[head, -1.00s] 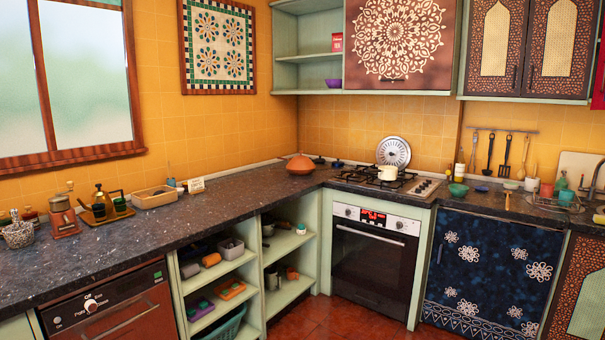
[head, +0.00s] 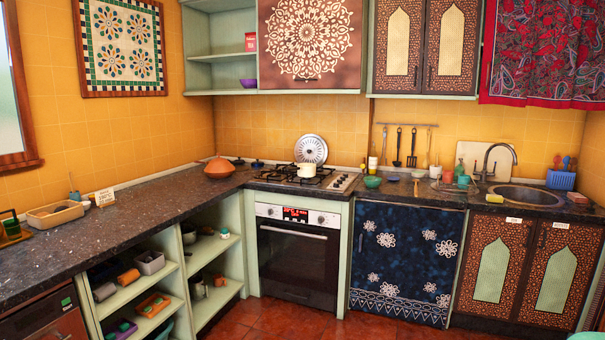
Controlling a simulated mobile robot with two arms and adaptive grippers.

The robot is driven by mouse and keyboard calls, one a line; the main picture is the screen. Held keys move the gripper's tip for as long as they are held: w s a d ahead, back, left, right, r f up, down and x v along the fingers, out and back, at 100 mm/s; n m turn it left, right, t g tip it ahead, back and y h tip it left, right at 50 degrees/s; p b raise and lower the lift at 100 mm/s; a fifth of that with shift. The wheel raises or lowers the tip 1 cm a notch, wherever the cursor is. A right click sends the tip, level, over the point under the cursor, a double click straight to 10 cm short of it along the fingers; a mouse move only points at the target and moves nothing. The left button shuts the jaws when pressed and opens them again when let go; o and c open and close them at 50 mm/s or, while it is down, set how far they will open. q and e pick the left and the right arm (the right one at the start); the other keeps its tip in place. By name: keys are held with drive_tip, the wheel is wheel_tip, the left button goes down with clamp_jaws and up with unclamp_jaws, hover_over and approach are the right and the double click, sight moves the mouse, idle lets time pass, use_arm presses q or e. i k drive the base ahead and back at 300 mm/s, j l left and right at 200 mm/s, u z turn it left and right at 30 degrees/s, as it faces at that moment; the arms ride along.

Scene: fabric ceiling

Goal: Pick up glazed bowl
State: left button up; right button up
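Two bowls show in the head view, and I cannot tell for sure which is the glazed bowl. A small teal-green bowl (head: 372,182) stands upright on the dark counter (head: 150,218), just right of the gas hob. A purple bowl (head: 248,84) sits on the lower board of the open wall shelf at the upper left. Both are far from me. Neither of my grippers is in view.
The sink (head: 525,195) and tap are at right. Open shelves (head: 150,275) are below the left counter. Red floor (head: 300,328) shows in front of the oven.

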sight(372, 183)
drive_tip(key=u, duration=0.1)
drive_tip(key=i, duration=2.85)
drive_tip(key=i+j+z, duration=0.15)
drive_tip(key=i, duration=0.95)
